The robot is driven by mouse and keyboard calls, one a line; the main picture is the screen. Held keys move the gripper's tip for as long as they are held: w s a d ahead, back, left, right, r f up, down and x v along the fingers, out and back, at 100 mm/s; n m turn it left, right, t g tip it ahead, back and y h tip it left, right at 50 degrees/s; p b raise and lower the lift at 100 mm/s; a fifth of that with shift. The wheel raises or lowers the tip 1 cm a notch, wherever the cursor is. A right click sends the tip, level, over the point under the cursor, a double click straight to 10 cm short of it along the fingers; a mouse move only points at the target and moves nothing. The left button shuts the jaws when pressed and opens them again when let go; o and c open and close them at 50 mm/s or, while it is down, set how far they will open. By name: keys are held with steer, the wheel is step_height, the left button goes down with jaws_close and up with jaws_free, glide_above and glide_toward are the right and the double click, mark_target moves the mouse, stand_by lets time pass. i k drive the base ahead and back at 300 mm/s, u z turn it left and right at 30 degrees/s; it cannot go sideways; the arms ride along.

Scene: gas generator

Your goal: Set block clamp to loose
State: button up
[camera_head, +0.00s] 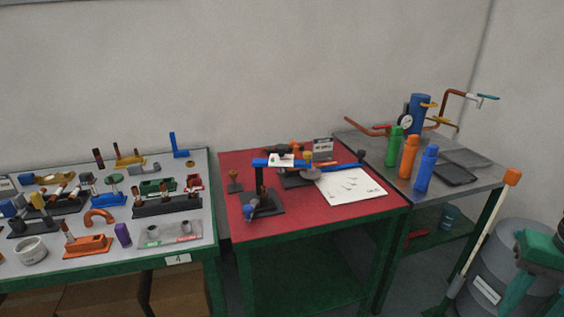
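I cannot tell for sure which part is the block clamp. On the red table top (235,165) stands a dark upright post (259,185) on a black base (265,204). A long blue bar (330,166) runs across near the post's top, with a white label (281,160) and a small yellow part (308,156) on it. A blue knob (249,213) sits low at the front of the base. Whether any clamp is tight or loose is too small to see. My gripper is not in view.
A white sheet (350,188) lies on the red table. The left table (70,262) is crowded with small fixtures. Green, orange and blue bottles (425,168) stand on the grey right table (400,190). A grey barrel (500,265) and green equipment (542,250) stand at the right.

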mark_target(249, 210)
steer(key=k, duration=1.2)
steer(key=u, duration=0.55)
steer(key=i, duration=1.45)
steer(key=z, duration=0.45)
